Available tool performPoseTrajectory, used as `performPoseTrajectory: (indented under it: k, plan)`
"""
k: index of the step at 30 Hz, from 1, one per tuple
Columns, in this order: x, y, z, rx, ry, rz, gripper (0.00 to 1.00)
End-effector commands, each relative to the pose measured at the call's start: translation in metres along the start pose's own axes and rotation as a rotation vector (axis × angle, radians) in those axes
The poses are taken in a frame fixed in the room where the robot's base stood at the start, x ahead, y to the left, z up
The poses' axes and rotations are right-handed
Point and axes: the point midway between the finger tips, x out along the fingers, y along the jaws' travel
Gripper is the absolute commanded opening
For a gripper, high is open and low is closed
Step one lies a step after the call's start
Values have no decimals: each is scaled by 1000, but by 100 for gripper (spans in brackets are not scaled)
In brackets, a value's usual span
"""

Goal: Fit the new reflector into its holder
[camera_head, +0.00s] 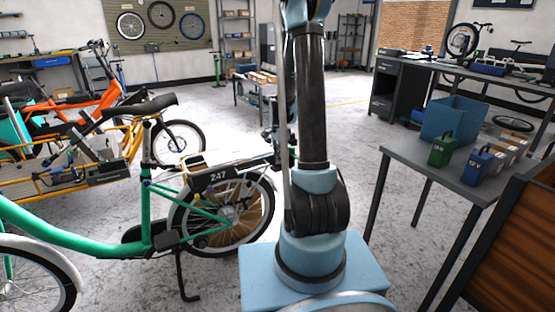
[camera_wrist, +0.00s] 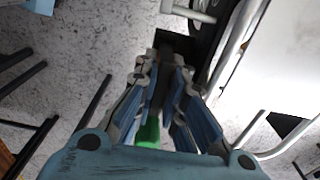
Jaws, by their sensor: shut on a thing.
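The green bike (camera_head: 145,195) stands at the left on its kickstand, its rear wheel close to my arm. Its rear rack carries a dark plate marked 247 (camera_head: 218,175). My gripper (camera_wrist: 165,66) is shut, its fingertips close together at a black part (camera_wrist: 172,42) beside the bike's white and silver parts. The held reflector is mostly hidden between the fingertips, and I cannot tell it clearly from the black part. I cannot make out the holder or whether they touch. In the head view, my arm hides most of the gripper behind the rack's rear end.
A grey table (camera_head: 400,152) at the right bears a blue bin (camera_head: 452,118), a green box (camera_head: 441,151) and a blue box (camera_head: 480,164). An orange cargo bike (camera_head: 75,115) stands behind the green bike. The floor beyond is largely clear.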

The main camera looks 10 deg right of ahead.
Motion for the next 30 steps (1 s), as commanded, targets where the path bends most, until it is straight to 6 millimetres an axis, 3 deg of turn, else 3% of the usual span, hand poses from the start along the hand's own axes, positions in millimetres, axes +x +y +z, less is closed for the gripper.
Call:
performPoseTrajectory:
  k: [30]
  plan:
    - [14, 0, 0, 0, 0, 0, 0]
